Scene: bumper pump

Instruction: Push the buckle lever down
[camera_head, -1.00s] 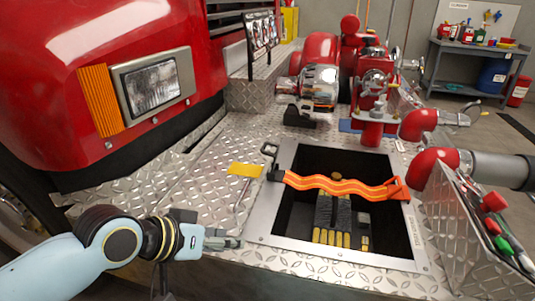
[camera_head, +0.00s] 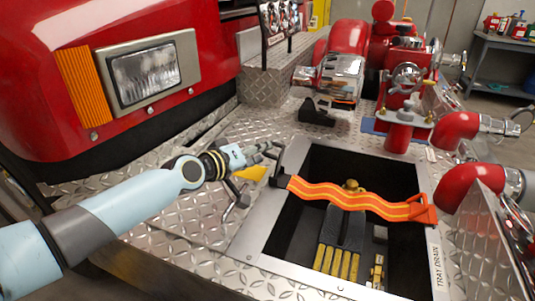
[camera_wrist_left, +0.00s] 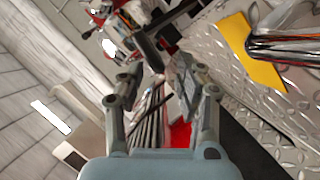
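The orange strap (camera_head: 350,197) with yellow stripes lies across the open tray in the bumper deck. The black buckle lever (camera_head: 281,165) stands raised at the strap's left end, by the tray's left rim. My left gripper (camera_head: 275,149) is close to the upper end of the lever, coming from the left; I cannot tell whether they touch. In the left wrist view, its two fingers (camera_wrist_left: 158,82) are spread apart, with a dark bar showing beyond them that I cannot name surely. My right gripper is not in view.
The tray's metal rim (camera_head: 262,235) surrounds a deep opening with black and brass fittings (camera_head: 340,245). A yellow label (camera_head: 251,173) lies on the diamond plate. The red truck front (camera_head: 80,40) rises at left. Red pump piping (camera_head: 402,135) stands behind and right.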

